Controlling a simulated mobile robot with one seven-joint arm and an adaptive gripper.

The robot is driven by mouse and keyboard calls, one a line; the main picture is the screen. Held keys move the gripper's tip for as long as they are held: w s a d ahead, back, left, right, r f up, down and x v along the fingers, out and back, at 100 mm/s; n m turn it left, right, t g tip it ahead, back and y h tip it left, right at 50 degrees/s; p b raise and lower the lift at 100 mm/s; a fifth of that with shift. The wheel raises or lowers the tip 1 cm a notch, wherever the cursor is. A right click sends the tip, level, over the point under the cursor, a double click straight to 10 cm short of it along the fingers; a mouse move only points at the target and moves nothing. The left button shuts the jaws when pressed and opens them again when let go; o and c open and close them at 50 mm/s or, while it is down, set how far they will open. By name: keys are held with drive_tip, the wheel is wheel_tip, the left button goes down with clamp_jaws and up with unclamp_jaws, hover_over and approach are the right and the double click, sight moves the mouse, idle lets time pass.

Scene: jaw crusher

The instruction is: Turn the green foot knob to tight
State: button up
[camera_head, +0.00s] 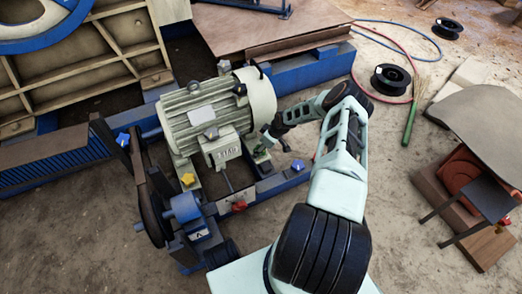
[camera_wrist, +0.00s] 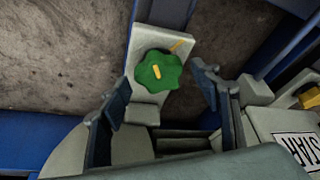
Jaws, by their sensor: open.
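The green foot knob (camera_wrist: 170,80) sits on a pale motor foot plate (camera_wrist: 178,112) in the wrist view. A short yellow bar marks the knob's centre and stands nearly upright in the picture. A slanted yellow line lies on the plate at the knob's upper right. My gripper (camera_wrist: 161,95) is open, one finger to the lower left of the knob and the other to its right. Neither finger visibly touches it. In the head view my gripper (camera_head: 268,140) is at the right side of the grey motor (camera_head: 205,112), and the knob is small and partly hidden there.
A yellow knob (camera_head: 188,179), a red knob (camera_head: 239,206), a blue knob (camera_head: 298,166) and another blue knob (camera_head: 123,139) surround the motor. A label box (camera_head: 222,150) projects near my gripper. A belt wheel (camera_head: 152,205) stands at the left.

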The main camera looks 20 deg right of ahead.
drive_tip(key=shift+f, duration=0.1)
drive_tip(key=shift+c, duration=0.3)
drive_tip(key=c, duration=1.1)
drive_tip(key=shift+a, duration=0.1)
drive_tip(key=m+h+p, duration=0.1)
drive_tip(key=m+p, duration=0.1)
drive_tip(key=shift+a+m+t, duration=0.1)
drive_tip(key=shift+m+t, duration=0.2)
drive_tip(key=m+h, duration=0.1)
drive_tip(key=m, duration=0.1)
drive_tip(key=shift+m+p, duration=0.35)
drive_tip(key=shift+m, duration=0.05)
drive_tip(key=m+h, duration=0.1)
drive_tip(key=m, duration=0.2)
drive_tip(key=shift+a+b, duration=0.1)
drive_tip(key=shift+b, duration=0.25)
drive_tip(key=shift+m+h+b, duration=0.7)
drive_tip(key=shift+m+b, duration=0.05)
drive_tip(key=shift+m, duration=0.95)
